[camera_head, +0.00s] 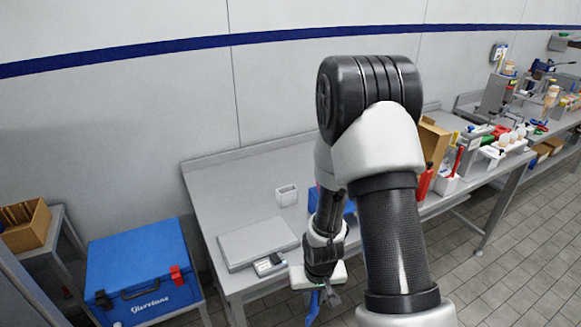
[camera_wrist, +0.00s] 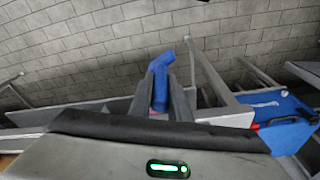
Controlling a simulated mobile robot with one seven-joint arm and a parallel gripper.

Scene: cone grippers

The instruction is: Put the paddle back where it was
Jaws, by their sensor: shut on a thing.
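The blue paddle (camera_head: 313,306) hangs at my gripper (camera_head: 328,294) in the head view, just off the front edge of the grey table (camera_head: 217,185). In the wrist view the blue paddle (camera_wrist: 160,82) stands between the two dark fingers of my gripper (camera_wrist: 160,100), which are shut on it. The rest of the paddle is hidden behind the fingers and the gripper body. No empty spot for the paddle can be made out.
A flat grey scale (camera_head: 258,243) and a small white container (camera_head: 287,195) stand on the table. Something blue (camera_head: 317,199) is partly behind my arm. A blue cooler box (camera_head: 145,270) is left of the table. Red and white items (camera_head: 447,183) crowd the right end.

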